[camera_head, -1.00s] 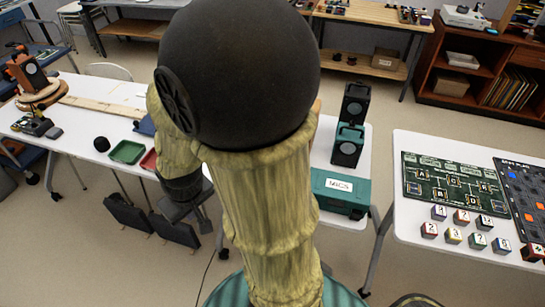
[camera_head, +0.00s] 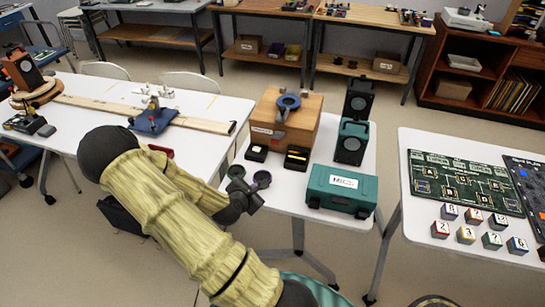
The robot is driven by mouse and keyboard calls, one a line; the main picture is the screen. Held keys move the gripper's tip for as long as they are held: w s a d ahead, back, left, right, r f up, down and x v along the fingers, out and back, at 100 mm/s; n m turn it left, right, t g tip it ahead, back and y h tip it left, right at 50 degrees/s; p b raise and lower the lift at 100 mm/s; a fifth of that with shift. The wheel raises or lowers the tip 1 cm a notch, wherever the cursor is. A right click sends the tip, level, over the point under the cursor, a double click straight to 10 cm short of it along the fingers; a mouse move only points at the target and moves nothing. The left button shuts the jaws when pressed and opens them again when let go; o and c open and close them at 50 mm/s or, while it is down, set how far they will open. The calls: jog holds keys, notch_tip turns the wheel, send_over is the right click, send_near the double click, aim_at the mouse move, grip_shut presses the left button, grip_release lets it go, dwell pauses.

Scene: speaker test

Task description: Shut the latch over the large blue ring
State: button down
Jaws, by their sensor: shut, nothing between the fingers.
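The large blue ring (camera_head: 288,102) is on top of a wooden box (camera_head: 306,117) on the small white table. Small grey metal parts (camera_head: 281,118) show at the ring's edge; I cannot tell which is the latch or how it stands. My gripper (camera_head: 255,192) is shut and empty. It is at the table's front left edge, in front of and below the box, clear of the ring. My arm reaches in from the bottom of the view.
Two black trays (camera_head: 297,158) lie before the wooden box. A teal case (camera_head: 341,191) and a dark teal device (camera_head: 352,140) stand to its right.

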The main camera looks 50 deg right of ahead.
aim_at(277, 138)
jog(key=d+n+h, duration=0.1)
jog(key=n, duration=0.1)
jog(key=d+n+t, duration=0.1)
jog(key=n, duration=0.1)
jog(key=d+n+h+b, duration=0.1)
jog(key=d+n, duration=0.1)
jog(key=shift+w+d+r+t+h, duration=0.1)
jog(key=shift+w+r+t+h, duration=0.2)
jog(key=shift+r+t, duration=0.1)
jog(key=shift+d+r+n, duration=0.15)
jog(key=shift+r+n, duration=0.1)
jog(key=shift+n, duration=0.15)
jog(key=x, duration=1)
jog(key=shift+r+p, duration=0.15)
jog(key=shift+p, duration=0.2)
jog(key=r, duration=0.1)
jog(key=d+r, duration=0.1)
jog(key=w+r+p, duration=0.1)
jog(key=shift+d+r, duration=0.2)
jog(key=shift+d, duration=0.2)
jog(key=shift+a+r, duration=0.1)
